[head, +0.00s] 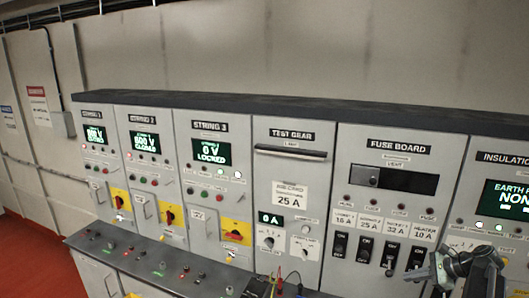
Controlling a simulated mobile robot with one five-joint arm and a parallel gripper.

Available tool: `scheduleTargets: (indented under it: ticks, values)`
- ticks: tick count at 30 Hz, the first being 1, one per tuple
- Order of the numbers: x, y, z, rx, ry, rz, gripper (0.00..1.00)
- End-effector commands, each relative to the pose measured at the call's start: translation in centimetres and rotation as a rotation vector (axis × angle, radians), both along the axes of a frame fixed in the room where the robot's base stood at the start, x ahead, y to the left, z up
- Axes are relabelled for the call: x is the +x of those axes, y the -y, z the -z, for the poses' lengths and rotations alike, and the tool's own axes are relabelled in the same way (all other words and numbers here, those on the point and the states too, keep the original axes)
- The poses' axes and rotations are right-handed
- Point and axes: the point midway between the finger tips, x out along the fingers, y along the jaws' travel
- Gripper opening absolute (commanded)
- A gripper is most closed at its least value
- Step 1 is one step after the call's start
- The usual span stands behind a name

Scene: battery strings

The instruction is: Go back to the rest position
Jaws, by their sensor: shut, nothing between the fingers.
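My gripper (438,268) shows at the bottom right corner, low in front of the fuse board cabinet (446,160). It is shut and holds nothing. My arm behind it is partly cut off by the lower picture edge. The gripper overlaps the lower right part of the fuse board front, close to its row of black switches (364,249). I cannot tell whether it touches anything.
A row of grey cabinets runs across: STRING 1 to 3, TEST GEAR (291,134), FUSE BOARD and INSULATION (505,158). STRING 3's screen (210,151) reads 0 V LOCKED. A dark console ledge (150,262) with small knobs juts out below. Red floor (35,265) is open at left.

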Motion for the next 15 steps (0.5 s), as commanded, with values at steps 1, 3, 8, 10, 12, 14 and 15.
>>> scheduleTargets:
  ticks: [1,3,8,10,12,14,15]
  values:
    - [0.5,-0.8,0.9,0.0,0.0,-0.014,0.0]
    - [1.3,-1.9,1.6,-0.001,-0.001,-0.034,0.0]
    - [3.2,-5.4,3.4,-0.001,0.0,-0.091,0.0]
    - [4.0,-7.5,4.3,-0.001,0.0,-0.123,0.0]
    - [4.8,-9.9,5.5,-0.003,-0.002,-0.159,0.0]
    - [5.4,-12.2,6.6,-0.008,-0.006,-0.194,0.0]
    - [5.8,-13.9,7.5,-0.013,-0.01,-0.219,0.0]
